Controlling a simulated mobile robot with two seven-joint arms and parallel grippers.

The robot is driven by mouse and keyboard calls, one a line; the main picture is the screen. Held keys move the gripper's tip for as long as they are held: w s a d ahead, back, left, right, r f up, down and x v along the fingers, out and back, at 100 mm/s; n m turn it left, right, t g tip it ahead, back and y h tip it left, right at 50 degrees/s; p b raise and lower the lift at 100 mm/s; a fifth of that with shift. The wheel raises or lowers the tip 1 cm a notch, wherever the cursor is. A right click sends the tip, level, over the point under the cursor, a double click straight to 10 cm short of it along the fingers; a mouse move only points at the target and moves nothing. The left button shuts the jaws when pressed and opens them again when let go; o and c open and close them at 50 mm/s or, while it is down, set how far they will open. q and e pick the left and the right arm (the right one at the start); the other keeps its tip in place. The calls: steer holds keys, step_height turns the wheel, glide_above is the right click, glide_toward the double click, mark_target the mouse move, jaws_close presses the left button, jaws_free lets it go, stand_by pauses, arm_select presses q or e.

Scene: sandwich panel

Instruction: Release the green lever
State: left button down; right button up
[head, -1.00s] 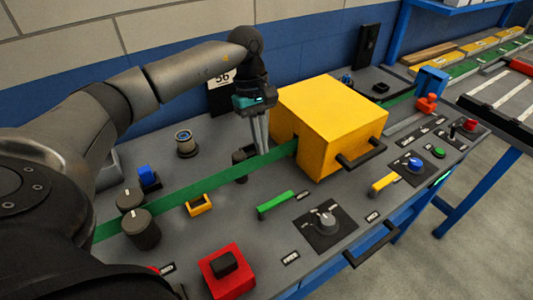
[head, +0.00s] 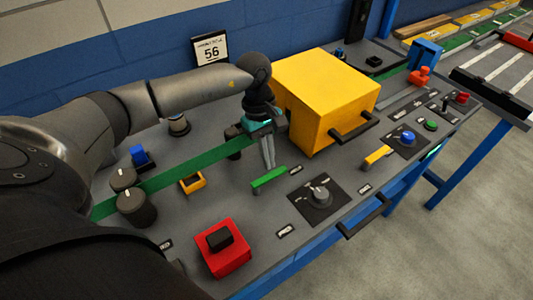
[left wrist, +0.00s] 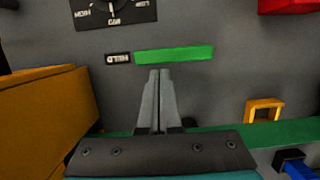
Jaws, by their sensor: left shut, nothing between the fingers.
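The green lever (head: 269,179) is a short green bar on the grey panel, in front of the yellow box. It also shows in the left wrist view (left wrist: 174,55), lying just beyond the fingertips beside a small black label (left wrist: 117,58). My left gripper (head: 271,165) is shut and empty, pointing down just behind the lever. In the left wrist view its closed fingertips (left wrist: 159,74) lie close to the lever's near edge. I cannot tell whether they touch it. My right gripper is not in view.
A yellow box (head: 325,98) with a black handle stands right behind the gripper. A green belt (head: 170,172) runs along the panel. A rotary knob (head: 319,192), a red block with a black button (head: 224,257) and a yellow bracket (head: 192,184) are nearby.

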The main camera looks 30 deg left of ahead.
arm_select(q)
steer(key=shift+d+m+b, duration=0.2)
steer(key=shift+m+b, duration=0.2)
steer(key=shift+d, duration=0.1)
